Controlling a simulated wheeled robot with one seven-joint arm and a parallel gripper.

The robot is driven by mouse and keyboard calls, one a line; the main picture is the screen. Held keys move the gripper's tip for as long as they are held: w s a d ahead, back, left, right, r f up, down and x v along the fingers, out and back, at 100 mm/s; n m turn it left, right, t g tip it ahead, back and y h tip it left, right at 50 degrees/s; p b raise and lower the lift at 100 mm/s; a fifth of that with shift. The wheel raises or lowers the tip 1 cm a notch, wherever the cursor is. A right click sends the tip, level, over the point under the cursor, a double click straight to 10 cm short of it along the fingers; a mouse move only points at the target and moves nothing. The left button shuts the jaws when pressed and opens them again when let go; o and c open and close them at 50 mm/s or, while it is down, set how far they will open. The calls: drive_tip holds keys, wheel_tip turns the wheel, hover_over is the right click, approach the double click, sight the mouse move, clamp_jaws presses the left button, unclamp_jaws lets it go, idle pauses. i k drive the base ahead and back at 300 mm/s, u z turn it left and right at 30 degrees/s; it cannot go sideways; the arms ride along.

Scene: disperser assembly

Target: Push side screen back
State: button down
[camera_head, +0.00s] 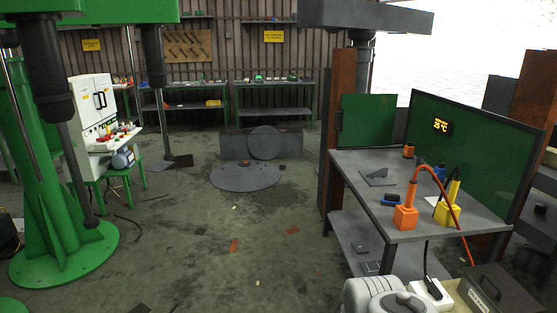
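A small green side screen (367,121) stands upright at the left back of the grey workbench (345,180), with a small dark fitting at its left edge.
On the bench stand an orange block (404,218) with a cable, a yellow block (447,214), and small blue items. A rusty post (336,140) rises beside the small screen. A dark case (492,293) lies at lower right. The floor left of the bench is mostly open.

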sight(366, 120)
drive_tip(key=i, duration=4.55)
drive_tip(key=u, duration=0.95)
